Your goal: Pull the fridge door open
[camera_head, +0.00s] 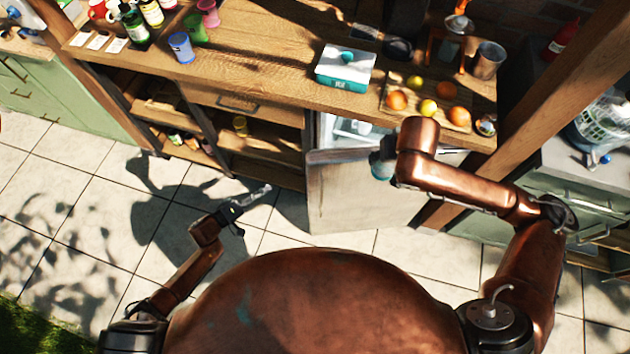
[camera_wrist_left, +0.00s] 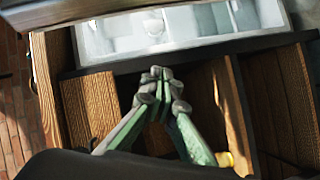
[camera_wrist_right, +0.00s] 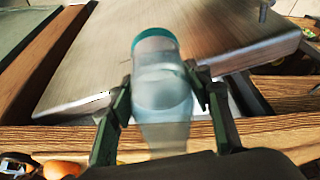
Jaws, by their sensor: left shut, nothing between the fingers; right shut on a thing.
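The fridge under the counter has a pale metal door (camera_head: 355,195), which stands ajar. Its white interior (camera_head: 350,128) shows behind the door's top edge, and also in the left wrist view (camera_wrist_left: 140,32). My left gripper (camera_head: 264,190) is shut and empty, left of the door; its fingertips (camera_wrist_left: 162,74) meet in front of the open fridge. My right gripper (camera_wrist_right: 158,80) is shut on a translucent cup with a teal rim (camera_wrist_right: 160,50), in front of the door panel (camera_wrist_right: 215,35). In the head view my right arm partly hides the door and that gripper.
The wooden counter (camera_head: 270,75) above holds a white and teal box (camera_head: 345,68), a board with several fruits and a metal cup (camera_head: 488,60). Open shelves (camera_head: 270,145) stand left of the fridge. The tiled floor before the door is clear.

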